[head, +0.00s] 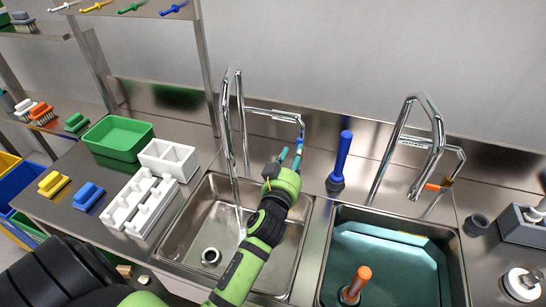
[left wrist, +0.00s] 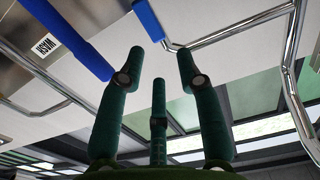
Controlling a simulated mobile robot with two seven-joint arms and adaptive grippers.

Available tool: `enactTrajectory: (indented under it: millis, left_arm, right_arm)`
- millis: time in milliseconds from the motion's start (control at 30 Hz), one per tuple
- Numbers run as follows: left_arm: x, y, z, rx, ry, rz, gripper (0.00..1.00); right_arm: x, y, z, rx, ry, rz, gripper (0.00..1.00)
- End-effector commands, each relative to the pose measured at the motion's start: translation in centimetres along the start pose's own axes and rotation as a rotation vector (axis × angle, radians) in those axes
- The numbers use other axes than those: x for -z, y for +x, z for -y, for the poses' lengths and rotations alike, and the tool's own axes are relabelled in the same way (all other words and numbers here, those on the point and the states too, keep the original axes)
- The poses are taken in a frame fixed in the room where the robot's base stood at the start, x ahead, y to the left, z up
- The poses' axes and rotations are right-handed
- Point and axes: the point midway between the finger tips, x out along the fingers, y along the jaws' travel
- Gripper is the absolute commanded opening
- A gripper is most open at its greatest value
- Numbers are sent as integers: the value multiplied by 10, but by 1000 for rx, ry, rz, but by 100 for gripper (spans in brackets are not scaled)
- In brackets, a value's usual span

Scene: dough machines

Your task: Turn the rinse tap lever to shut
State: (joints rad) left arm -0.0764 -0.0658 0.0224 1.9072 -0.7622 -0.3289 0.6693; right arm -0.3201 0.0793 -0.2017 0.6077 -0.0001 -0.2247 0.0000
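The left tap (head: 243,120) is chrome and stands behind the left sink, with a thin stream of water falling into that sink. Its blue lever (left wrist: 149,19) shows at the top of the left wrist view, just beyond the fingertips. In the head view the lever is largely hidden by my fingers. My left gripper (head: 290,157) reaches up to the tap's right side. It also shows in the left wrist view (left wrist: 160,62), fingers apart with nothing between them. I cannot tell whether a fingertip touches the lever. My right gripper is out of view.
A blue-handled brush (head: 342,157) stands close to the right of my gripper. The right sink (head: 325,240) holds teal liquid and an orange-topped tool (head: 359,277); its tap has an orange lever (head: 434,187). White trays (head: 140,203) and a green tub (head: 118,137) are left.

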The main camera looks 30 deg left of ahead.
Motion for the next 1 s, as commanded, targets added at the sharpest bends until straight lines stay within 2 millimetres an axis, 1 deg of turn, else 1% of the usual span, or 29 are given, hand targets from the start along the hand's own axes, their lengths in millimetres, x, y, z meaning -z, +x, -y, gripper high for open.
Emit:
enactTrajectory:
  millis: [67, 233, 333, 633, 700, 833, 1000]
  left_arm:
    - [0, 7, 0, -1, 2, -1, 35]
    - [0, 21, 0, 0, 2, 0, 35]
    - [-1, 29, 0, 0, 2, 0, 35]
    - [0, 53, 1, 1, 2, -1, 35]
    - [1, 59, 1, 2, 3, -3, 35]
    - [0, 59, 1, 2, 1, 0, 35]
    - [-2, 63, 1, 2, 0, 3, 35]
  right_arm:
    - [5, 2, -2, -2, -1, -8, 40]
    - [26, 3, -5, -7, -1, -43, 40]
    - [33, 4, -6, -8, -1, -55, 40]
    - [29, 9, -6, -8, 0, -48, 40]
    - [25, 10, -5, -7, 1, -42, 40]
    - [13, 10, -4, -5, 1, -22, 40]
    - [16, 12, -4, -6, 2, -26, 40]
